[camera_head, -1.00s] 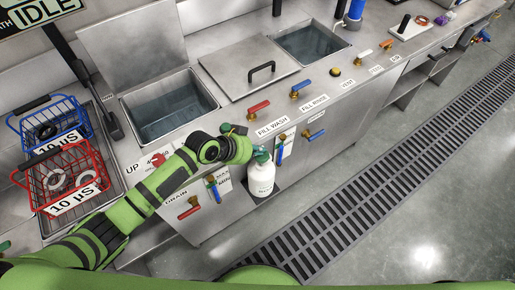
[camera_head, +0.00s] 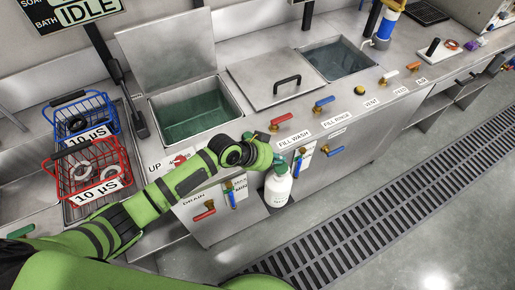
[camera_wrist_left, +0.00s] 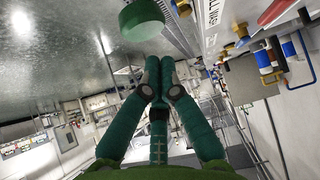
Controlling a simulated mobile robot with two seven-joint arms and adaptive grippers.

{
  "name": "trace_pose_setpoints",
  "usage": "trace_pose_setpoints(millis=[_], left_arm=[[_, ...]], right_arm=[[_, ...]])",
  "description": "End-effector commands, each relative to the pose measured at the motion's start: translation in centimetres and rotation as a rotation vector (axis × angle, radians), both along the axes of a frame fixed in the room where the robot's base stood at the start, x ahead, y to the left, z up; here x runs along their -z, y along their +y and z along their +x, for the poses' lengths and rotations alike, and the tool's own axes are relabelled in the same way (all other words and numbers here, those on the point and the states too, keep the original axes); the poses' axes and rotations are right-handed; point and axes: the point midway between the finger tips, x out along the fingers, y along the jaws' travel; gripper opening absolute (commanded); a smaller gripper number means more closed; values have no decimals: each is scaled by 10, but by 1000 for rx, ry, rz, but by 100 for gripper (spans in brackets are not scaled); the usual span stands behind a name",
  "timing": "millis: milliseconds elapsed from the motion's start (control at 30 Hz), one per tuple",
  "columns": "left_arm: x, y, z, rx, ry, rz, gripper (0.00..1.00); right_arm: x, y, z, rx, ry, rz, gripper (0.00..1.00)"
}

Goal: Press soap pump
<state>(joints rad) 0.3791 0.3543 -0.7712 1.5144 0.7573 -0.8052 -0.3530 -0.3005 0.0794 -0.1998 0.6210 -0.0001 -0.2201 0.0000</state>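A white soap bottle (camera_head: 278,188) with a green pump top stands at the front of the sink unit, below the FILL WASH label. My left gripper (camera_head: 279,160) is right at the bottle's top; the wrist hides part of it, and I cannot tell whether it touches the pump. In the left wrist view the dark green fingers (camera_wrist_left: 160,75) are closed together with nothing seen between them. A round green cap (camera_wrist_left: 141,20) shows just beyond them; I cannot tell if it is the pump. My right gripper is out of view.
The left tank (camera_head: 190,113) holds greenish liquid. A lid with a black handle (camera_head: 286,79) lies beside it. Red (camera_head: 204,210) and blue valve handles jut from the front panel near my arm. Wire baskets (camera_head: 93,172) stand at left. The floor by the drain grating (camera_head: 390,200) is clear.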

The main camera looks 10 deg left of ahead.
Motion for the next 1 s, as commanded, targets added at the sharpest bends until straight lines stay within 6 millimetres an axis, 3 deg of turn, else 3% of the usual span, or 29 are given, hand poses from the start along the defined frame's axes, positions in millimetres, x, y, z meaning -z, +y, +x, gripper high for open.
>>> trace_pose_setpoints(millis=[300,500,1000], left_arm=[[-39,38,-26,-1,-4,0,0],[-59,51,-36,-1,-3,-1,0],[-66,56,-40,-1,-2,-2,0]], right_arm=[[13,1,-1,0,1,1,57],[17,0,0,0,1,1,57],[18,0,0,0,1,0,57]])
